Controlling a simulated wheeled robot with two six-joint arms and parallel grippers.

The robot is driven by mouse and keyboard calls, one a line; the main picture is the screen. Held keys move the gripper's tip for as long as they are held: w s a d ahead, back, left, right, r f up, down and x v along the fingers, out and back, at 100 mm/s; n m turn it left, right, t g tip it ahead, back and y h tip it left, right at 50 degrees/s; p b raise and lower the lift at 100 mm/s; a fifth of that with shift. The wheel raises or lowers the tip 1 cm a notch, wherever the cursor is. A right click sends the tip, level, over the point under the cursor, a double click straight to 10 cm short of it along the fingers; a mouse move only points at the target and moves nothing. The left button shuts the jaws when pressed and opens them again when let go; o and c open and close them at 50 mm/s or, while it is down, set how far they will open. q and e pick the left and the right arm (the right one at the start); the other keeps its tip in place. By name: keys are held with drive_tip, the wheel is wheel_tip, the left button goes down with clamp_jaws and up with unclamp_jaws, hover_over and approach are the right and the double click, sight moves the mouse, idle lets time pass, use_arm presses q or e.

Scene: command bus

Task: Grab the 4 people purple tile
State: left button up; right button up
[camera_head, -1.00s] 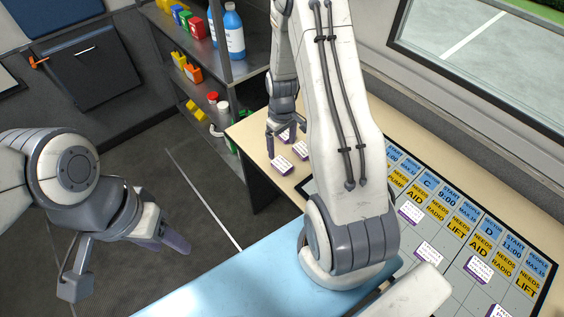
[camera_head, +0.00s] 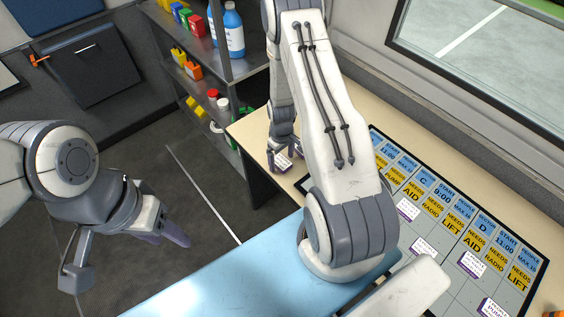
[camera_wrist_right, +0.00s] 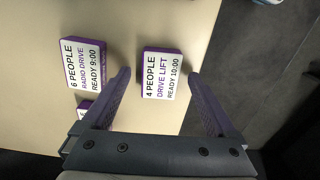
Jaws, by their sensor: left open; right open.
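The 4 people tile (camera_wrist_right: 161,74), white-topped with purple edges and reading "4 PEOPLE DRIVE LIFT READY 10:00", lies near the table edge in the right wrist view. My right gripper (camera_wrist_right: 165,100) is open, and the tile lies between and slightly beyond its fingers. In the head view my right gripper (camera_head: 283,163) is low over the table's left corner, with a tile (camera_head: 281,160) at its fingers. My left gripper (camera_head: 125,258) is open and empty, above the floor at the left.
A 6 people tile (camera_wrist_right: 85,65) lies left of the right gripper's left finger, with another purple tile (camera_wrist_right: 85,108) partly hidden below it. A board (camera_head: 447,225) with blue and yellow labels and several purple tiles lies on the table. A shelf (camera_head: 200,70) stands behind.

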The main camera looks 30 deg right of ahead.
drive_tip(key=c, duration=1.5)
clamp_jaws()
drive_tip(key=shift+r, duration=0.15)
